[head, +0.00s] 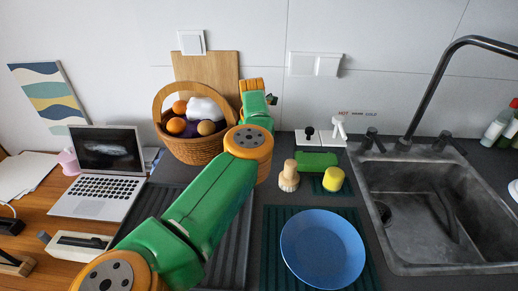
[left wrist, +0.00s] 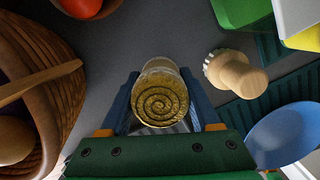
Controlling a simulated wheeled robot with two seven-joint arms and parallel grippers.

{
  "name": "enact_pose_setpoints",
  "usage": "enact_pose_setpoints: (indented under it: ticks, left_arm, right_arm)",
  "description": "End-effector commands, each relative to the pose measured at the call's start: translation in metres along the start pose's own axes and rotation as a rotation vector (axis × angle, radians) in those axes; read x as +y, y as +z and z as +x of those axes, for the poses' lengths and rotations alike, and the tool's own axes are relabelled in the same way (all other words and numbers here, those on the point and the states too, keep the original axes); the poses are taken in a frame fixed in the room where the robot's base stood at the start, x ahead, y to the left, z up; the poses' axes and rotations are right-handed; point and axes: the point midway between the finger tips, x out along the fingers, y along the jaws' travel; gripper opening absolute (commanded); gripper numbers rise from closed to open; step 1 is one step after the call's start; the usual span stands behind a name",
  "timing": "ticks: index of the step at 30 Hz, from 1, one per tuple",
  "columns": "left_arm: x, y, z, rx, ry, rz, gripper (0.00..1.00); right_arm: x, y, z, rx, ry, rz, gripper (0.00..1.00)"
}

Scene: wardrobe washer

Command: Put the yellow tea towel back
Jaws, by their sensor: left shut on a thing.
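In the left wrist view my left gripper (left wrist: 160,73) is shut on a rolled, mustard-yellow thing with a spiral end, which looks like the yellow tea towel (left wrist: 160,104). The roll sits between the two blue fingers with its spiral end facing the camera. The dark counter shows behind it. In the head view my left arm reaches over the counter to the right side of the wicker basket (head: 206,150); the fingers and towel are hidden behind the arm. My right gripper is not in view.
Right of the arm are a wooden brush (head: 289,177), a yellow cylinder (head: 333,179), a green block (head: 318,160) and a blue plate (head: 322,248). The sink (head: 470,255) lies further right. A laptop (head: 95,195) stands left. The basket holds fruit.

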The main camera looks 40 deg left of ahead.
Motion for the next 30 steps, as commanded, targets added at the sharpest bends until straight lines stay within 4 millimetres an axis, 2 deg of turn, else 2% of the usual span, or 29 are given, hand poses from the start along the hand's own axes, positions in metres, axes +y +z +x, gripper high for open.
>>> enact_pose_setpoints:
  ticks: [1,3,24,25,28,30]
  left_arm:
    - [-0.0001,-0.0017,0.0107,0.000,0.000,0.000,0.08]
    - [-0.0001,-0.0023,0.0140,0.000,0.000,0.000,0.08]
    - [-0.0001,-0.0032,0.0198,0.000,0.000,0.000,0.08]
    - [-0.0001,-0.0030,0.0187,0.000,0.000,0.000,0.71]
    - [-0.0001,-0.0029,0.0184,0.000,0.000,0.000,0.98]
    - [-0.0001,-0.0029,0.0184,0.000,0.000,0.000,0.98]
  right_arm:
    - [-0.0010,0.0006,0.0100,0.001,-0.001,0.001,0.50]
    - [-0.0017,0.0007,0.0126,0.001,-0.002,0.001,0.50]
    - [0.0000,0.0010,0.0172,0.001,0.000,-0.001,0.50]
    - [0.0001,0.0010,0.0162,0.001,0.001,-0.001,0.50]
    - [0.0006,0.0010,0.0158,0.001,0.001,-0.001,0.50]
    - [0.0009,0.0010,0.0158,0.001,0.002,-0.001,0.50]
